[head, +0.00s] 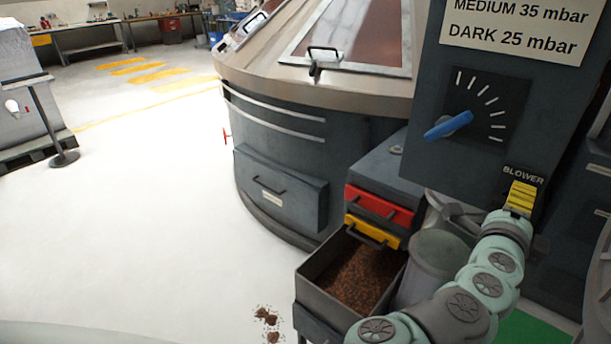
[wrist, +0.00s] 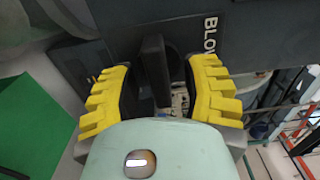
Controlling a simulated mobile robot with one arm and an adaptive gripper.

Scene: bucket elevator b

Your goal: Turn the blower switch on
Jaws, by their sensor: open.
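The blower switch (wrist: 155,68) is a dark bar-shaped handle on the grey panel, beside the BLOWER lettering (wrist: 210,34) in the wrist view. My gripper (wrist: 161,72) has yellow ribbed fingers, spread apart, one on each side of the handle. A gap shows between each finger and the handle, so I see no grip on it. In the head view my gripper (head: 521,197) is just below the BLOWER label (head: 523,175) and hides the switch there.
A blue pointer knob (head: 449,126) on a dial sits above the label on the same panel. A grey bin of brown granules (head: 306,273), red drawer (head: 378,205) and yellow drawer (head: 372,233) stand left of my arm. Open white floor (head: 150,220) lies farther left.

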